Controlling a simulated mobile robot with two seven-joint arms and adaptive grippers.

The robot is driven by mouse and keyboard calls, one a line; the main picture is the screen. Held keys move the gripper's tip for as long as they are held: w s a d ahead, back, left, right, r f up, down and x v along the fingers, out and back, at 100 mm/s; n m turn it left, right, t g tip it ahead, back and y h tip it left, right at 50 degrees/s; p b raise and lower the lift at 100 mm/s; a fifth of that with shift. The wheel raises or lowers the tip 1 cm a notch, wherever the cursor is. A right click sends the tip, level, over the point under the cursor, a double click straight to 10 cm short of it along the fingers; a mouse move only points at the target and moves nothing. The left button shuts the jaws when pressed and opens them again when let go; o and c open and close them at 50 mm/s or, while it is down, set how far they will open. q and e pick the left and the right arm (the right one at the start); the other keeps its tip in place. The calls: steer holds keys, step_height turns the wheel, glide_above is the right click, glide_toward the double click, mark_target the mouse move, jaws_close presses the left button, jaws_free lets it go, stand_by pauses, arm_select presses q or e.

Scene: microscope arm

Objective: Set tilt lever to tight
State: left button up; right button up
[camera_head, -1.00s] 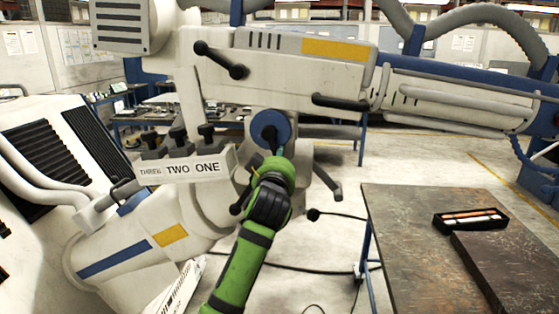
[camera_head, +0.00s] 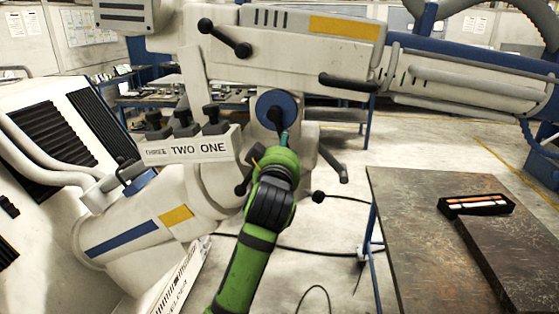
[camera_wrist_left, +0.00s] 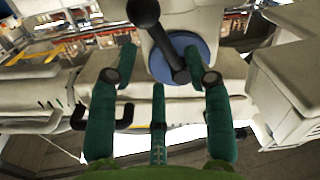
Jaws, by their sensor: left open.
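A blue round hub (camera_head: 277,98) with a black lever (camera_head: 275,115) sits on the white microscope arm, in the middle of the head view. In the left wrist view the lever (camera_wrist_left: 165,45) has a ball knob at the top and crosses the blue disc (camera_wrist_left: 192,42). I take this for the tilt lever; I see no tight mark. My left gripper (camera_head: 284,138) is just below the hub. In the left wrist view its fingers (camera_wrist_left: 160,68) are spread, with the lever's lower end between the two upper ones; contact cannot be told. My right gripper is not in view.
Other black handles are close by: one at upper left (camera_head: 224,38), one on the right (camera_head: 347,82) and one below right (camera_head: 334,165). Knobs labelled THREE, TWO, ONE (camera_head: 185,150) stand to the left. A dark table (camera_head: 420,230) with a small tray (camera_head: 475,205) is at right.

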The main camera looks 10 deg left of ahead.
arm_select(q)
steer(key=s, duration=0.7)
steer(key=shift+w+d, duration=0.1)
steer(key=shift+d, duration=0.05)
